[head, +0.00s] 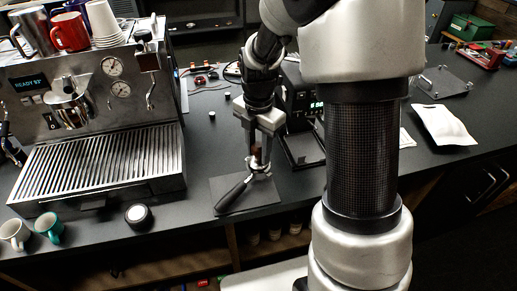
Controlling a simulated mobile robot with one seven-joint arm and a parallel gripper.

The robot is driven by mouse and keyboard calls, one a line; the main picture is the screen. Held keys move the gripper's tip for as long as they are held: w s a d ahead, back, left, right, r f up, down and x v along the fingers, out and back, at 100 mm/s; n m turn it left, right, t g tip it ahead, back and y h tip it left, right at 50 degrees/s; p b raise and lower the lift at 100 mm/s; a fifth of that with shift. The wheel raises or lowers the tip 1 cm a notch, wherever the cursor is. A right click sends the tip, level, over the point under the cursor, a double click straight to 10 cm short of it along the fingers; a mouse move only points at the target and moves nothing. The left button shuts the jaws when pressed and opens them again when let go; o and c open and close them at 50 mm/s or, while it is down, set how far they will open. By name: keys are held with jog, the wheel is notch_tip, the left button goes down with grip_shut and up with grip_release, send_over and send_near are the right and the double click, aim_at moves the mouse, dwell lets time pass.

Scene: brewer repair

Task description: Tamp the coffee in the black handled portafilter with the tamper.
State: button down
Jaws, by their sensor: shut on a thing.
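The portafilter lies on a dark square mat (268,197) near the counter's front edge. Its black handle (232,192) points to the front left. My gripper (257,148) points down over the portafilter's basket end and is shut on the tamper (257,156), whose brown handle shows between the fingers. The tamper's lower end is at the basket, but at this size I cannot tell whether it touches the coffee. The coffee itself is hidden.
A steel espresso machine (100,150) stands at the left, with a green mug (49,225), a white mug (14,233) and a round black-and-white item (138,215) in front. A dark device with a lit display (300,97) stands behind my gripper. A white bag (443,126) lies right.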

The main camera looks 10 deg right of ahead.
jog(key=shift+f+b, duration=0.45)
jog(key=shift+f, duration=0.2)
dwell(0.4)
jog(key=shift+s+f, duration=0.2)
jog(key=shift+f, duration=0.1)
dwell(0.9)
jog(key=shift+r, duration=0.15)
jog(key=shift+w+r+p, duration=0.2)
jog(key=shift+r+p, duration=2.85)
jog(key=shift+r, duration=1.05)
